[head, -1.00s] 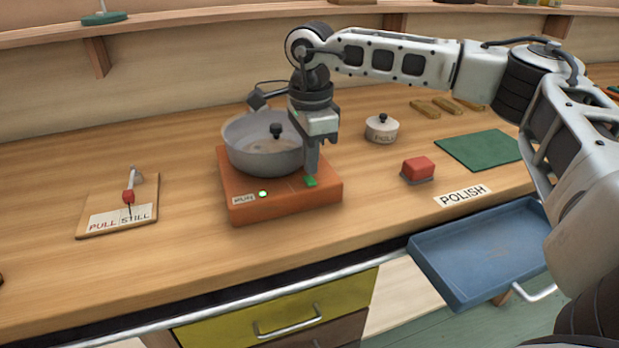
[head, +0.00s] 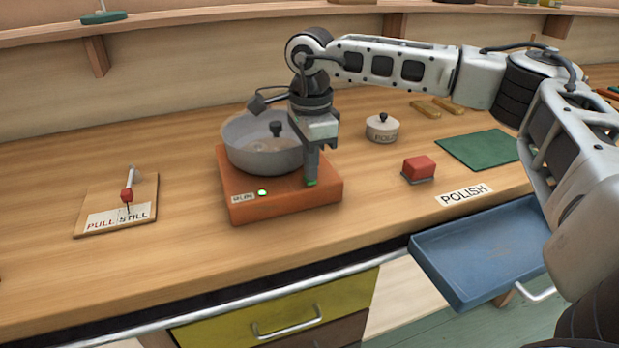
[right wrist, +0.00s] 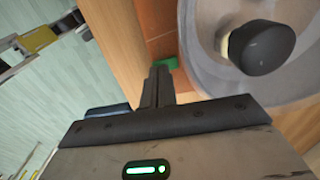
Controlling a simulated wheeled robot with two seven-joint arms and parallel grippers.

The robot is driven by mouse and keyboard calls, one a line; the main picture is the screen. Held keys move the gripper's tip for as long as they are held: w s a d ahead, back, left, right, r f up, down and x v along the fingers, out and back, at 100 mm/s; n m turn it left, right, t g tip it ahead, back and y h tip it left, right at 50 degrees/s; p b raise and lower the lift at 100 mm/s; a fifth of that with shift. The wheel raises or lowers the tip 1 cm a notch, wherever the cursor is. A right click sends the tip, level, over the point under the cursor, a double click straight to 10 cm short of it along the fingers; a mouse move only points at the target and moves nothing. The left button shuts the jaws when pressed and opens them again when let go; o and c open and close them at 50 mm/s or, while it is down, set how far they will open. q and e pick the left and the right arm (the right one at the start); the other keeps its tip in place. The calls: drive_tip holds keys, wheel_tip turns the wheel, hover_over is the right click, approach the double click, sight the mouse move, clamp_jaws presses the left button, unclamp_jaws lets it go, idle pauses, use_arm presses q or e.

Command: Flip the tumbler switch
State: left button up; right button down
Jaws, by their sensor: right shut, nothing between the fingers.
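The tumbler has an orange base (head: 270,205) and a grey round bowl (head: 240,150) with a dark knob (head: 277,129). A small green switch (head: 311,184) sits near the base's front right corner; a lit green lamp (head: 262,193) is beside the RUN label (head: 243,197). My right gripper (head: 311,178) is shut and empty, pointing down with its tips at the switch and partly hiding it. The right wrist view shows the closed fingers (right wrist: 158,80) right by the green switch (right wrist: 166,64); I cannot tell whether they touch. My left gripper is out of view.
A lidded pot (head: 382,130), a red block (head: 418,169) and a green mat (head: 480,150) stand to the right. A PULL/STILL board with a red-tipped lever (head: 127,195) is at the left. A blue drawer (head: 475,255) stands open below.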

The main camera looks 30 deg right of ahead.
drive_tip(key=shift+f+b, duration=0.35)
drive_tip(key=shift+f, duration=0.25)
drive_tip(key=shift+r, duration=0.1)
drive_tip(key=shift+r+p, duration=2.75)
drive_tip(key=shift+r, duration=0.7)
